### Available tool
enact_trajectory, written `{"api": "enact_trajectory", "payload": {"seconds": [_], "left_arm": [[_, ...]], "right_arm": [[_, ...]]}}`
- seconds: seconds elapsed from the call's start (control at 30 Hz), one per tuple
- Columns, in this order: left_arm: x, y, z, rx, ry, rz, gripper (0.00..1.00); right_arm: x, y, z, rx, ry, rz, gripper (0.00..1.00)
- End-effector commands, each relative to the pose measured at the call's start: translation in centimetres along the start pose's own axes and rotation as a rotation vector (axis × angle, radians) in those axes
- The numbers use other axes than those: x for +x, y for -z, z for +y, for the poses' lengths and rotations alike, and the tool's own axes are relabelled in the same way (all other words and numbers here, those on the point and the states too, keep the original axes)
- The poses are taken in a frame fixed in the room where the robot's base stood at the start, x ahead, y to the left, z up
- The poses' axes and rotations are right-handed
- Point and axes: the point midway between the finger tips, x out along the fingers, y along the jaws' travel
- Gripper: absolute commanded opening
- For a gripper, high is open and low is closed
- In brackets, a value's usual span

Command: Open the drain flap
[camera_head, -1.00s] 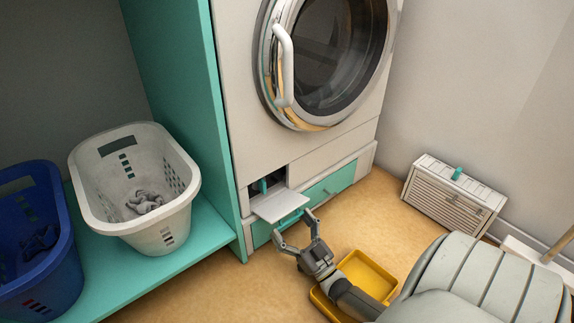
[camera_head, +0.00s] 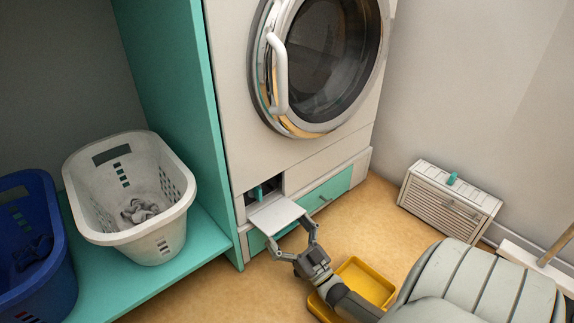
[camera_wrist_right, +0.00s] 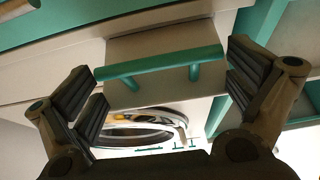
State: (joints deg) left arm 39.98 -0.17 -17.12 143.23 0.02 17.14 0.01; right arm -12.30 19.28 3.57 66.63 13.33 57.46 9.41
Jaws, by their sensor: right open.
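The drain flap (camera_head: 277,216) is a small white panel at the lower left of the washer front. It is folded down and outward, with a dark opening (camera_head: 266,187) behind it and a teal part inside. In the right wrist view the flap (camera_wrist_right: 160,45) carries a teal bar handle (camera_wrist_right: 160,65). My right gripper (camera_head: 296,244) is at the flap's outer edge, open. In the wrist view its fingers (camera_wrist_right: 165,88) stand on either side of the handle, and I cannot tell whether they touch it. My left gripper is not in view.
The washer's round door (camera_head: 318,62) is above. A teal drawer front (camera_head: 328,192) lies right of the flap. A yellow tray (camera_head: 366,283) is on the floor beside my right arm. A white basket (camera_head: 130,235) and blue basket (camera_head: 40,285) sit at left. A slatted box (camera_head: 448,200) stands right.

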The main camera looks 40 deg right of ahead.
Motion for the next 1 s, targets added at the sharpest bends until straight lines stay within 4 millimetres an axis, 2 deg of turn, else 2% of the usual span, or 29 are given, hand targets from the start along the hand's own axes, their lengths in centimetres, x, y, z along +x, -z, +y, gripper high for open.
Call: {"api": "enact_trajectory", "payload": {"seconds": [0.4, 0.6, 1.0], "left_arm": [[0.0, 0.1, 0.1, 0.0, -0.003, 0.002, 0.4], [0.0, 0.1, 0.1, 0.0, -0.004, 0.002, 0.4], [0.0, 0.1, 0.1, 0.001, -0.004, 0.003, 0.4]], "right_arm": [[2.4, 5.4, -0.1, -0.001, 0.002, 0.002, 1.0], [3.3, 7.4, 0.0, 0.0, 0.001, -0.001, 1.0], [3.7, 8.2, -0.1, 0.0, 0.001, -0.002, 1.0]]}}
